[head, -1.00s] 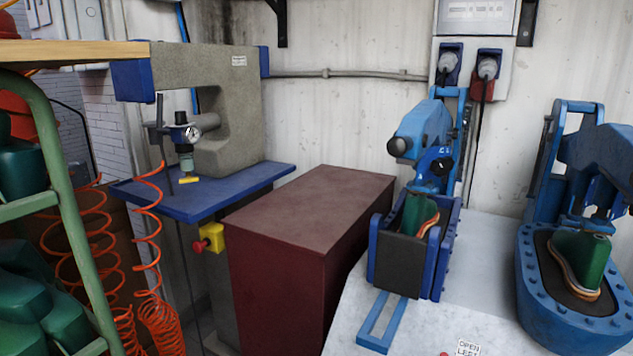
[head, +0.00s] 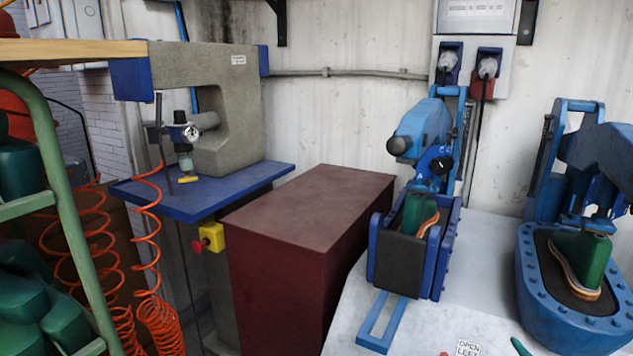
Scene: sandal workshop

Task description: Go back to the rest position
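Neither of my grippers is in the head view, and no arm of mine can be made out. A green last with a sandal sole (head: 420,216) stands in the left blue press (head: 420,130), between its dark pads. Another green last with a sole (head: 580,262) stands on the dark pad of the right blue press (head: 560,325). A small green piece (head: 520,346) shows at the bottom edge; I cannot tell what it belongs to.
A dark red cabinet (head: 310,205) stands in the middle, beside a grey machine with a blue table (head: 205,190). At left are a green rack (head: 62,190) holding green lasts and coiled orange hoses (head: 150,250). The white bench top (head: 470,290) is bare between the presses.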

